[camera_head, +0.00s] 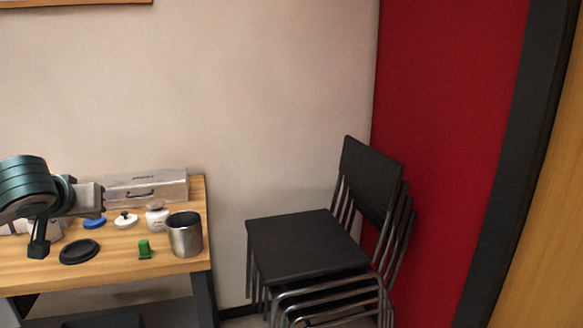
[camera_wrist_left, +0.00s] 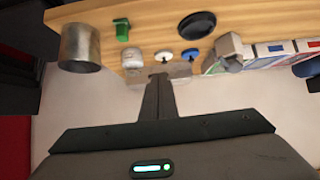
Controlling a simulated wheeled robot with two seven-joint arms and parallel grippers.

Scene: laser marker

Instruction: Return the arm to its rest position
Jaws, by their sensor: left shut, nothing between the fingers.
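My left arm enters from the left edge in the head view. Its gripper (camera_head: 39,247) shows as dark fingers pointing down over the left part of the wooden table (camera_head: 183,264). In the left wrist view the gripper's fingers (camera_wrist_left: 159,78) are together with nothing between them. That view has the table along its top and the pale wall below. The fingers look clear of the things on the table; their exact height above it I cannot tell. My right gripper is in neither view.
On the table are a metal cup (camera_head: 185,240), a green piece (camera_head: 145,250), a black lid (camera_head: 79,251), a white jar (camera_head: 157,218), a blue lid (camera_head: 94,222) and a silver box (camera_head: 147,188). Stacked black chairs (camera_head: 306,240) stand at the right.

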